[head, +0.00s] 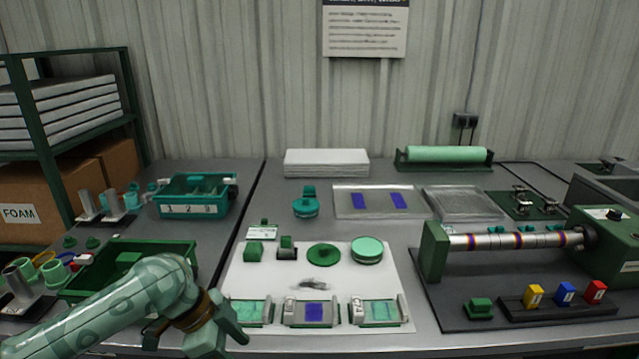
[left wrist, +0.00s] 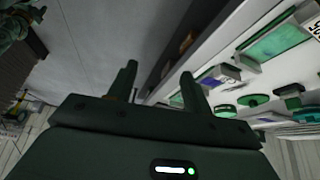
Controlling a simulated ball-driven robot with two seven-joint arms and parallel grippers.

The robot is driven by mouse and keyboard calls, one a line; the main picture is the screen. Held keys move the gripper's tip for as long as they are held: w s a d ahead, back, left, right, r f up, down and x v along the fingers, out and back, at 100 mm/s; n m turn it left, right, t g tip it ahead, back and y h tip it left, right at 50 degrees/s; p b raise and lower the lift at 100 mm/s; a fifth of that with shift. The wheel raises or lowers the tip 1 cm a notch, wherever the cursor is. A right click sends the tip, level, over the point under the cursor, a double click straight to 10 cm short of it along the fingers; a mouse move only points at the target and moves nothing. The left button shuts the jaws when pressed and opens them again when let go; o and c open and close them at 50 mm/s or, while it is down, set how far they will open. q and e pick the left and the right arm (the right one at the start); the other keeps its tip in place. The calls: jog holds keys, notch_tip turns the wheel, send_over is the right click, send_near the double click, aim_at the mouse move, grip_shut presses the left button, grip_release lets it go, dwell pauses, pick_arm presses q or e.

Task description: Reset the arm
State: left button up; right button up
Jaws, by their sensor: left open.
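My left arm (head: 110,300) reaches in from the lower left of the head view, over the front of the bench. Its gripper (head: 232,322) points down and right, beside the left front corner of the white mat (head: 335,280). In the left wrist view, the two dark fingers of the left gripper (left wrist: 158,85) stand apart with nothing between them. The arm hides part of the green bin (head: 190,248). My right gripper is in neither view.
The mat holds three framed trays (head: 313,312) along its front, a dark green disc (head: 323,255) and a light green lidded dish (head: 367,250). A roller machine (head: 432,250) stands at the right. A teal numbered bin (head: 190,210) and a shelf (head: 50,150) are at the left.

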pick_arm(q)
notch_tip(320, 180, down, 14)
jog(key=w+a+n+t+p, duration=0.2)
jog(key=a+n+t, duration=0.1)
jog(key=n, duration=0.3)
jog(key=s+a+f+n+y+p, duration=0.1)
jog(key=s+a+f+n+y, duration=0.15)
jog(key=s+f, duration=0.55)
jog(key=s+a+f+n+y+p, duration=0.1)
jog(key=s+a+f+n, duration=0.2)
jog(key=s+f, duration=0.45)
jog(key=s+a+f+g+y+p, duration=0.1)
jog(key=s+f, duration=0.4)
jog(key=s, duration=0.3)
jog(key=s+a+f, duration=0.2)
jog(key=s+f, duration=0.3)
jog(key=s, duration=0.3)
jog(key=s+f+g+p, duration=0.1)
jog(key=s+f+g, duration=0.1)
jog(key=s, duration=2.2)
jog(key=shift+s+d+n+g+y, duration=0.15)
jog(key=shift+d+n+g+y, duration=0.15)
jog(key=shift+d+n+y, duration=0.15)
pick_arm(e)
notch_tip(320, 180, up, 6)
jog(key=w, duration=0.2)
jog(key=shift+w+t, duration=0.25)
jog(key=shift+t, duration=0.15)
